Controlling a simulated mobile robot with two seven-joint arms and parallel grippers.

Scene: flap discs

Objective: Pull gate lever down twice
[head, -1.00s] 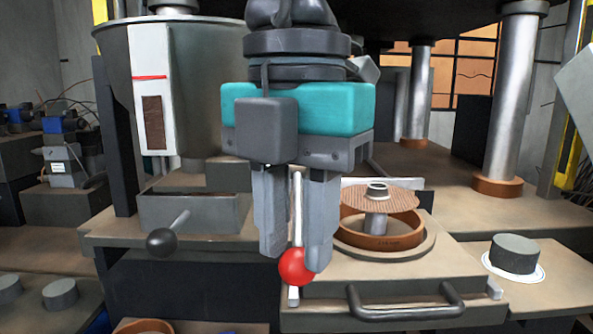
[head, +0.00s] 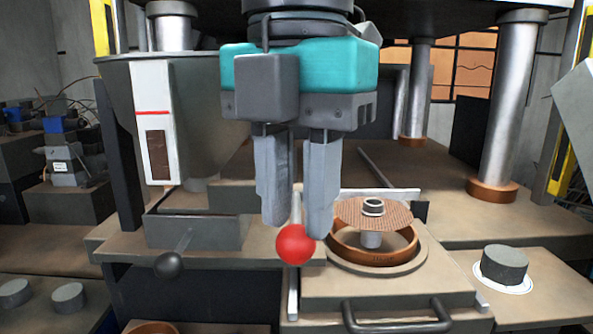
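A second lever, with a black ball knob (head: 168,264), sticks out of the box under the hopper at the left. I cannot tell from any label which one is called the gate lever. My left gripper is not in view.
Right of the red knob, a brown ring (head: 345,253) holds a flap disc (head: 352,212) on a post. A plate handle (head: 398,325) is in front. The grey hopper (head: 205,120) stands left, a steel column (head: 500,110) right. A dark cylinder (head: 503,264) sits at far right.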

